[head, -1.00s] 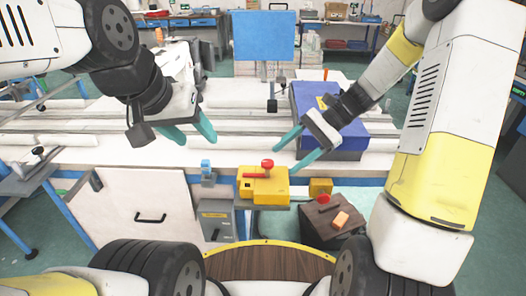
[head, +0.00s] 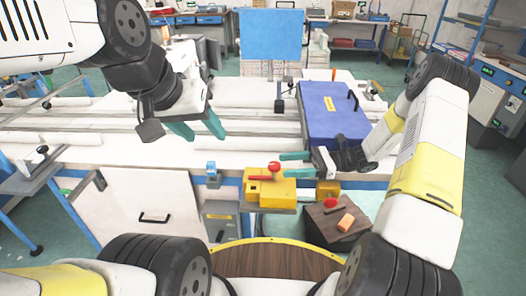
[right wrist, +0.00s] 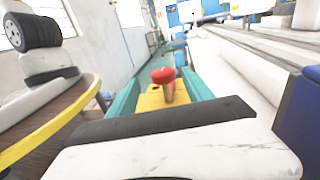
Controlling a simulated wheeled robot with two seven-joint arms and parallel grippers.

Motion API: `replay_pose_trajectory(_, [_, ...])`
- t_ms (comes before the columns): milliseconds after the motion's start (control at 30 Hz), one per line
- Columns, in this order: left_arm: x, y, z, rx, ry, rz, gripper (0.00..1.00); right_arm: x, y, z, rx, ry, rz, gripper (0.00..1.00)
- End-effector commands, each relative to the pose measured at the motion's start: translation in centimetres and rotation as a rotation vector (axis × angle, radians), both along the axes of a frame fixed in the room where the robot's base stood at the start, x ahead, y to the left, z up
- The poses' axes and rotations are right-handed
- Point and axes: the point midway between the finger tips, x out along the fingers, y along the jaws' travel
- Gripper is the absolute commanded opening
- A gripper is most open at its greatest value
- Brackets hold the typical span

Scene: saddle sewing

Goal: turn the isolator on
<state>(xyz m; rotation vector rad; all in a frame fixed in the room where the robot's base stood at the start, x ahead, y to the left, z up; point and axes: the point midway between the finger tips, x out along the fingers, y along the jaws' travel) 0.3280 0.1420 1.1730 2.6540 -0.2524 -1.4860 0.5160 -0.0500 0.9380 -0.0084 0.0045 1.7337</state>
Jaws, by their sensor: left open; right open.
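A yellow box (head: 270,190) with a red round knob (head: 274,167) and a red lever (head: 260,178) sits at the front edge of the table. My right gripper (head: 294,168) is open and empty, just right of the red knob, with its fingers pointing left. In the right wrist view the knob (right wrist: 163,75) stands ahead between the two teal fingers, apart from both. A grey box with a yellow label (head: 220,220) hangs below the table edge; which of the two boxes is the isolator is not certain. My left gripper (head: 200,130) is open and empty above the table.
A blue case (head: 332,112) lies on the table behind my right gripper. A small blue device (head: 211,171) is left of the yellow box. A dark brown box (head: 333,222) with a red knob and an orange block is at the right front. White rails cross the table.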

Motion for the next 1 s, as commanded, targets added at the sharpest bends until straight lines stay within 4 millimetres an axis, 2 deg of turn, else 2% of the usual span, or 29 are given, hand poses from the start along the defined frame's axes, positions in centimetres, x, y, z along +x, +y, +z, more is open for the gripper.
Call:
replay_pose_trajectory(167, [0.0, 0.0, 0.0, 0.000, 0.000, 0.000, 0.51, -0.1, 0.9, -0.2, 0.010, 0.009, -0.004, 0.59])
replay_pose_trajectory(500, [0.0, 0.0, 0.0, 0.000, 0.000, 0.000, 0.51, -0.9, 6.1, -0.1, 0.010, 0.008, -0.002, 0.59])
replay_pose_trajectory(600, [0.0, 0.0, 0.0, 0.000, 0.000, 0.000, 0.51, -1.0, 7.0, -0.2, 0.008, 0.008, -0.004, 0.59])
replay_pose_trajectory(967, [0.0, 0.0, 0.0, 0.000, 0.000, 0.000, 0.51, -1.1, 7.7, -0.2, 0.008, 0.008, -0.005, 0.59])
replay_pose_trajectory(1000, [0.0, 0.0, 0.0, 0.000, 0.000, 0.000, 0.51, -1.1, 7.7, -0.2, 0.008, 0.007, -0.005, 0.54])
